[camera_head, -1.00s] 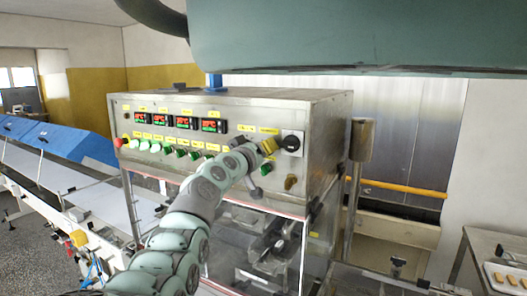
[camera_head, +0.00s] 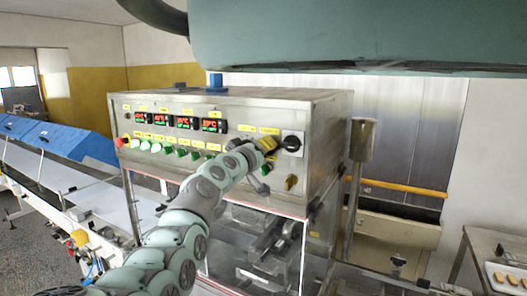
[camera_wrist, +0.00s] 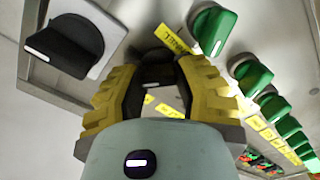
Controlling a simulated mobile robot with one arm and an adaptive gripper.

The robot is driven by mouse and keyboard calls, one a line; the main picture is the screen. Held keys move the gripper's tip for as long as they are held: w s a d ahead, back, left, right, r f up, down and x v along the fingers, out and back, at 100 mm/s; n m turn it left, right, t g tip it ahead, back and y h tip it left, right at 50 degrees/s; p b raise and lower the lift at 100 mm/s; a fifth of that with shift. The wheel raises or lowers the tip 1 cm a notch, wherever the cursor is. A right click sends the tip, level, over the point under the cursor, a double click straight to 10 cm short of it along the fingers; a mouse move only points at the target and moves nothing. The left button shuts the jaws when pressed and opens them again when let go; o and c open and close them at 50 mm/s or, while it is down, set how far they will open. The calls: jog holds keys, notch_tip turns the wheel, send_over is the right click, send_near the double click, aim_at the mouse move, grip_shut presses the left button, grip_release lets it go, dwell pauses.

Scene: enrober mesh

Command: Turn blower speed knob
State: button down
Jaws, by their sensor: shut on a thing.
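The steel control panel (camera_head: 230,160) of the enrober faces me, with knobs, displays and yellow labels. My gripper (camera_head: 267,146) is at the panel's upper right. In the wrist view my gripper's yellow fingers (camera_wrist: 160,92) are shut around a dark knob (camera_wrist: 158,72), one finger on each side. The knob's white mark shows between the fingers. The head view hides this knob behind my gripper. I cannot read its label (camera_wrist: 172,40) well enough to tell whether it is the blower speed knob.
A larger black switch on a pale plate (camera_head: 292,142) is close to the right of my gripper. A row of green knobs (camera_head: 182,152) runs to the left. A brass-coloured fitting (camera_head: 291,182) sits below the switch. A conveyor (camera_head: 60,180) lies at the left.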

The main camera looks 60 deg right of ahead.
jog(key=c, duration=0.9)
grip_release()
jog(key=shift+c, duration=0.2)
jog(key=shift+a, duration=0.4)
jog(key=a, duration=1.1)
jog(key=shift+a, duration=0.1)
